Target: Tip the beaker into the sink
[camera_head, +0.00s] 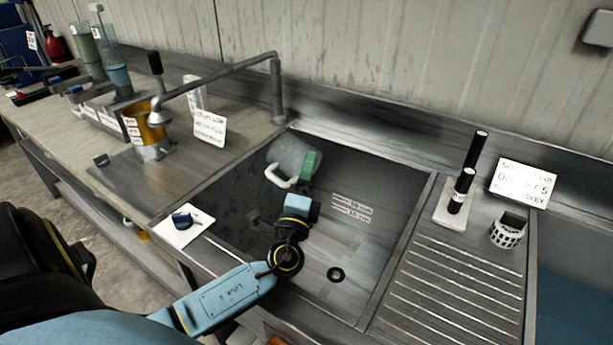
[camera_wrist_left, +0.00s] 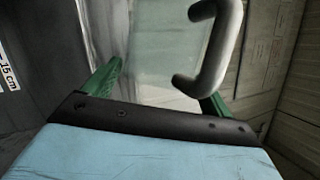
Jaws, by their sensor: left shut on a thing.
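The beaker (camera_head: 290,150) is a grey translucent vessel with a pale handle (camera_head: 279,178). It is held over the back left part of the steel sink (camera_head: 368,215) and looks tilted. My left gripper (camera_head: 303,168) is shut on it, with green fingers at its side. In the left wrist view the beaker (camera_wrist_left: 160,55) sits between the green fingers, and its handle (camera_wrist_left: 222,50) stands out at the right finger. I cannot make out what is in the beaker. The round drain (camera_head: 336,274) shows in the sink floor. My right gripper is not in view.
A bent tap (camera_head: 277,90) rises behind the sink's left corner. An orange-brown container (camera_head: 143,122) and a label card (camera_head: 209,128) stand on the left counter. A white card with a dark item (camera_head: 183,222) lies by the left rim. Dark cylinders (camera_head: 466,180) stand right, above a ribbed drainboard (camera_head: 455,290).

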